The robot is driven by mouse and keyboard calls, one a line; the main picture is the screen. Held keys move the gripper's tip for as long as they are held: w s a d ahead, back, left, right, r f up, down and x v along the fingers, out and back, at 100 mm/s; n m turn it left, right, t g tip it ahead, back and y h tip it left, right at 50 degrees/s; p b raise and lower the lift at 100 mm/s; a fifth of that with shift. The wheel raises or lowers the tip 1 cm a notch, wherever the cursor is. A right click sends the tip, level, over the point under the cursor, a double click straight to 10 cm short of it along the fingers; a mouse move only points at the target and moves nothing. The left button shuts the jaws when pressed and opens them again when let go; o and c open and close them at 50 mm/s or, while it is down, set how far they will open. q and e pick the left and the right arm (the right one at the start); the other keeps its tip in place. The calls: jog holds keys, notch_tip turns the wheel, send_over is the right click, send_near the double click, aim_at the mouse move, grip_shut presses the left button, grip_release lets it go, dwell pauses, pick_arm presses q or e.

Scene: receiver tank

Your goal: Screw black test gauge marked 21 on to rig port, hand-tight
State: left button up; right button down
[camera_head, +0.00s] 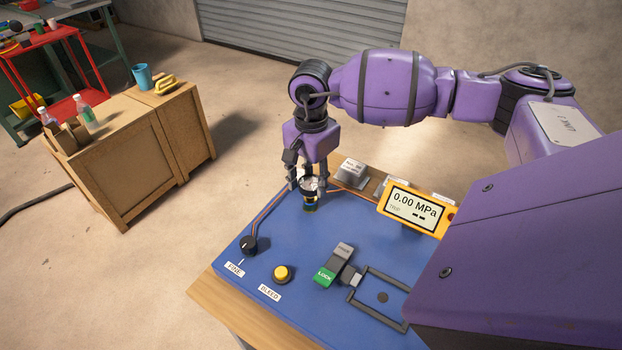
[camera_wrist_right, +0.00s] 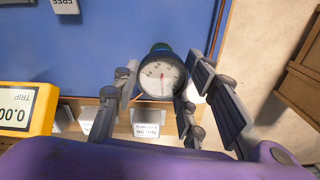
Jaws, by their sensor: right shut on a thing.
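My right gripper (camera_head: 307,187) is shut on a round black gauge (camera_head: 308,182) over the far left part of the blue rig panel (camera_head: 220,267). In the right wrist view the gauge (camera_wrist_right: 161,76) shows a white dial with a needle, between the two fingers (camera_wrist_right: 161,88). A number 21 cannot be read on it. A dark fitting with yellow and green-blue parts (camera_head: 310,206) shows just below the gauge, apparently the rig port. Whether the gauge's thread is seated in it is hidden. My left gripper is not in view.
A yellow-framed display (camera_head: 417,208) reads 0.00 MPa. The panel bears a black knob (camera_head: 248,244), a yellow BLEED button (camera_head: 282,273) and a green-ended lever (camera_head: 324,276).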

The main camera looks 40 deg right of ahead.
jog(key=shift+f, duration=0.4)
dwell(0.5)
